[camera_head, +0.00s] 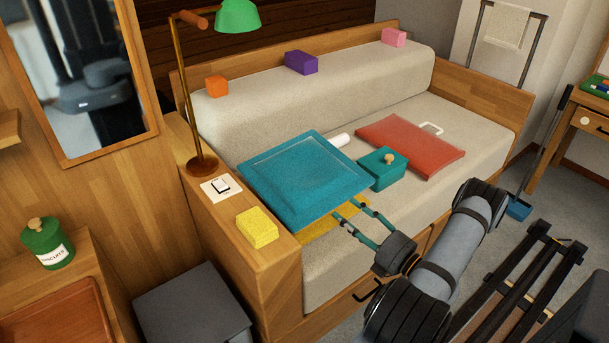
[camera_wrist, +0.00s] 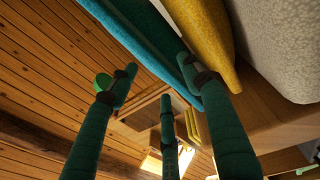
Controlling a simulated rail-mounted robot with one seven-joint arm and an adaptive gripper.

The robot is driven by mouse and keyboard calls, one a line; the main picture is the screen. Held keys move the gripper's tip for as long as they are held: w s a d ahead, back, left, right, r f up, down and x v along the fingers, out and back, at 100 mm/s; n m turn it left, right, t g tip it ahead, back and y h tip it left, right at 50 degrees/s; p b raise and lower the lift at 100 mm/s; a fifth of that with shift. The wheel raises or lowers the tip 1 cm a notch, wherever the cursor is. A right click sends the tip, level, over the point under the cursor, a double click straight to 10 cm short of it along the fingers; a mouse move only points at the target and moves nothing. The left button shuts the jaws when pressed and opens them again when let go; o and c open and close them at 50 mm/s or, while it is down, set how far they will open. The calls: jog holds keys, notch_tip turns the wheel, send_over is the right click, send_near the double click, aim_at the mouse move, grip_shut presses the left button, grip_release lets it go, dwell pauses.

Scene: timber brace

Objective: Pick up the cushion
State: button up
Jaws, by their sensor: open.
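A teal square cushion (camera_head: 303,180) lies over the near left end of the bed seat. A yellow flat thing (camera_head: 335,222), perhaps another cushion, shows under its near edge. My gripper (camera_head: 348,210) is open at the teal cushion's near right edge, with its fingers close to both. In the wrist view, the teal cushion (camera_wrist: 135,30) and the yellow thing (camera_wrist: 206,40) lie just past my open fingers (camera_wrist: 158,76). I cannot tell whether a finger touches either. The yellow thing is mostly hidden.
On the pale seat (camera_head: 480,130) are a teal lidded box (camera_head: 382,170), a white roll (camera_head: 339,140) and a red padded slab (camera_head: 410,145). The wooden end ledge (camera_head: 270,275) bears a yellow block (camera_head: 257,227), a switch plate (camera_head: 221,188) and a green lamp (camera_head: 238,15).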

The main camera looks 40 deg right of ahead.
aim_at(338, 204)
jog(key=w, duration=0.2)
jog(key=w+r, duration=0.1)
jog(key=w, duration=0.1)
jog(key=shift+w+d, duration=0.15)
jog(key=shift+w, duration=0.1)
jog(key=shift+c, duration=0.7)
grip_shut()
